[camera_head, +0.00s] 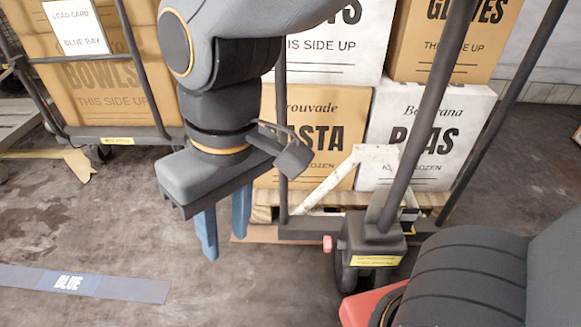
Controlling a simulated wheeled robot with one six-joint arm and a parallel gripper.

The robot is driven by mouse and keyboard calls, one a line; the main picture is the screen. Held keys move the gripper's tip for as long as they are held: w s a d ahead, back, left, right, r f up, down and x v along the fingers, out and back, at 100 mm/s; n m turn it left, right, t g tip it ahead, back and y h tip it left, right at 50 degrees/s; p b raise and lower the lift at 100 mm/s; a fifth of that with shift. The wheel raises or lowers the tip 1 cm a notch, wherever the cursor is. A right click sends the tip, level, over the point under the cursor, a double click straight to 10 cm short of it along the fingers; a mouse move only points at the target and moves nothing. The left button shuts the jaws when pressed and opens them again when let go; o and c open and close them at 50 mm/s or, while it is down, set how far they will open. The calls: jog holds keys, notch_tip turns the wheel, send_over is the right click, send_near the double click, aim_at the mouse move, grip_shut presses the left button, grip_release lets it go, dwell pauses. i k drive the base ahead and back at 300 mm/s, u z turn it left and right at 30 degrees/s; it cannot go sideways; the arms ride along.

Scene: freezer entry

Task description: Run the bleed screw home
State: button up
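A dark block (372,243) with a yellow label stands at the foot of a dark upright post, right of centre. A small pinkish-red knob (327,243) sticks out from its left side. I cannot tell whether this knob is the bleed screw; no other screw is clear to me. My gripper (226,244) points down, left of the block and apart from it. Its two blue fingers are spread with a gap between them, and nothing shows in the gap.
Behind the block, cartons (415,135) stand stacked on a wooden base between dark posts. A cart (130,133) with cartons stands at the left. A blue floor strip (120,288) lies at lower left. The floor between strip and block is clear.

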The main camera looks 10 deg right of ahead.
aim_at(328, 241)
jog(key=k, duration=1.2)
jog(key=u, duration=1.05)
jog(key=i, duration=1.5)
jog(key=z, duration=0.8)
jog(key=i, duration=0.35)
jog(key=z, duration=0.3)
